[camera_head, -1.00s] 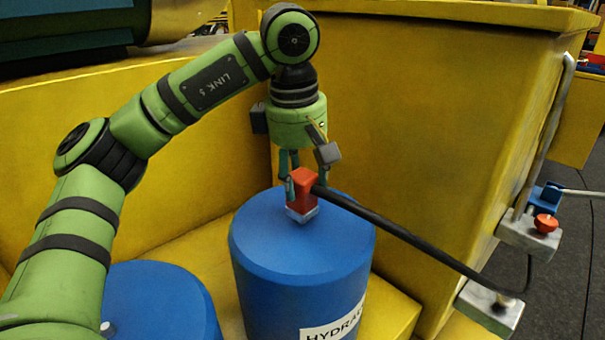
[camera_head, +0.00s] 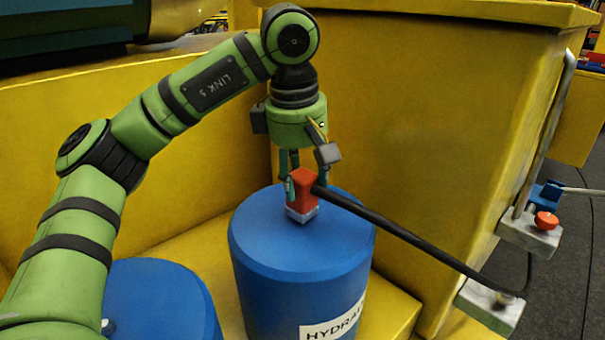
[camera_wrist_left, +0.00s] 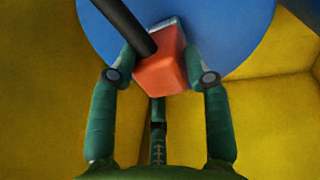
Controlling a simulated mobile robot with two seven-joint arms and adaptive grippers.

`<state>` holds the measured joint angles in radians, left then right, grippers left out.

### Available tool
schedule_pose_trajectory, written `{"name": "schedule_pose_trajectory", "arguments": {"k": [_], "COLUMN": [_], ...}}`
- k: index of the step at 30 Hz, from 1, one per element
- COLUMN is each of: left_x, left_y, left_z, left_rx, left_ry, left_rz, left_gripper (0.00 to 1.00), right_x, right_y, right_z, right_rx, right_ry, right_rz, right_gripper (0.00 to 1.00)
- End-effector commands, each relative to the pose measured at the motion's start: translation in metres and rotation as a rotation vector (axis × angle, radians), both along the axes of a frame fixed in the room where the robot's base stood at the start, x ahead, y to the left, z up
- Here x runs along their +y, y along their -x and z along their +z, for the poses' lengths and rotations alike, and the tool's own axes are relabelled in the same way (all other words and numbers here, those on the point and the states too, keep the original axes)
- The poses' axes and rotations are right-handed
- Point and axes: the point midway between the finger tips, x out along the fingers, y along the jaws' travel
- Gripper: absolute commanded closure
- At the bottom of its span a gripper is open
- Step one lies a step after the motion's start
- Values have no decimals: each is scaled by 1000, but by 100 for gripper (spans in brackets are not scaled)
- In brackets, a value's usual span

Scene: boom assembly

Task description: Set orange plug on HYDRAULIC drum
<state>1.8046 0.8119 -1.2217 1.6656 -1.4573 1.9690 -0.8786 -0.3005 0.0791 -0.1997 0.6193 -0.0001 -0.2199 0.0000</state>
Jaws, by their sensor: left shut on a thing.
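The orange plug (camera_head: 303,191) is an orange-red block with a pale grey base and a black cable. It stands upright at the top of the blue drum (camera_head: 293,252), whose label reads "HYDRA…", the rest cut off. The base looks to be on or just above the lid; I cannot tell if it touches. My left gripper (camera_head: 303,183) comes from above and is shut on the plug. In the left wrist view the plug (camera_wrist_left: 163,64) sits between the two green fingers, over the blue lid (camera_wrist_left: 225,35). My right gripper is not in view.
The black cable (camera_head: 400,232) runs right to a grey metal block (camera_head: 490,308). Above it is a block with a red knob (camera_head: 545,221). A second blue drum (camera_head: 160,300) stands at the lower left. Yellow walls (camera_head: 430,130) rise close behind and right.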

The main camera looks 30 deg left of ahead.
Motion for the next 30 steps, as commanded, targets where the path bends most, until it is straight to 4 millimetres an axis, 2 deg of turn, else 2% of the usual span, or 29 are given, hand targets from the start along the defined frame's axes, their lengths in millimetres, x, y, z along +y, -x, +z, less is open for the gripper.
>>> {"name": "schedule_pose_trajectory", "arguments": {"k": [23, 24, 26, 30], "left_x": [0, 0, 0, 0], "left_y": [0, 0, 0, 0], "left_z": [-11, -11, -11, -11], "left_rx": [0, 0, 1, 0], "left_ry": [0, 0, 0, 0], "left_rz": [0, 0, 0, 0], "left_gripper": [100, 48, 24, 24], "right_x": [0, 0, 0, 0], "right_y": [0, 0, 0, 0], "right_z": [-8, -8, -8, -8], "right_rx": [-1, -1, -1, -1], "right_ry": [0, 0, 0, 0], "right_rz": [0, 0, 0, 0], "right_gripper": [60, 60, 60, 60]}}
